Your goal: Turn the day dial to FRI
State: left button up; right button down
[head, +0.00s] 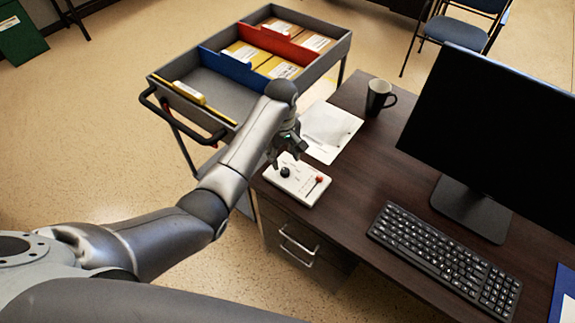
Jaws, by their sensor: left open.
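The day dial is a small black knob (285,172) on a white panel box (311,194) at the desk's left edge. Small dark labels sit around the knob, too small to read, so I cannot tell which day it points at. An orange-red knob on a slot shows at the right of the panel. My left gripper (284,160) is open, over the back left part of the panel, close to the black knob. I cannot tell whether its fingers touch the knob. My right gripper is not in view.
A dark wooden desk (365,160) holds a sheet of paper (330,130), a dark mug (378,97), a keyboard (445,255) and a monitor (490,120). A grey cart (215,95) with dividers and yellow packets stands behind the desk's left end. A chair (455,30) is at the back.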

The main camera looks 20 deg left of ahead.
aim_at(285, 170)
pick_arm(q)
jog(key=shift+n, duration=0.3)
jog(key=f, duration=0.2)
jog(key=w+f, duration=0.1)
jog(key=f, duration=0.4)
jog(key=shift+w+f, duration=0.15)
jog(key=shift+f, duration=0.75)
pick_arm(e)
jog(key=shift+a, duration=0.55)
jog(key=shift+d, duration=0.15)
pick_arm(q)
jog(key=shift+c, duration=0.7)
jog(key=c, duration=0.9)
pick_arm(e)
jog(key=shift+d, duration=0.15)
